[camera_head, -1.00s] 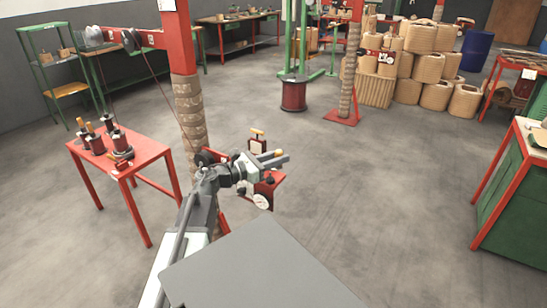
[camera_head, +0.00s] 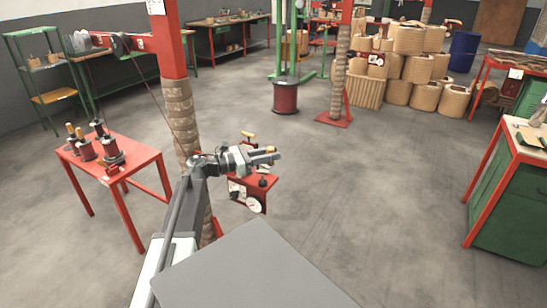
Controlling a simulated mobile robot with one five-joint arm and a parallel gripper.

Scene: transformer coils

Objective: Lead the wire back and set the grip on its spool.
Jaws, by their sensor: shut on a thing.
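My gripper (camera_head: 272,155) is in the middle of the view, in front of a small red winding stand (camera_head: 262,182). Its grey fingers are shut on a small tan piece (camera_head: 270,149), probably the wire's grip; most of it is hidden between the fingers. Several dark red spools (camera_head: 112,150) with pegs stand on a red table (camera_head: 135,155) at the left, well apart from my gripper. A thin wire (camera_head: 155,92) slants from the pulley (camera_head: 120,43) on the red post's arm down towards my wrist; its lower end is hidden. Another thin line hangs from that arm towards the table.
A red post (camera_head: 172,45) with a rope-wrapped lower part (camera_head: 180,115) stands just behind my arm, between table and gripper. The stand carries a white dial (camera_head: 253,205). A green cabinet (camera_head: 510,205) stands at the right. Open floor (camera_head: 370,200) lies between.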

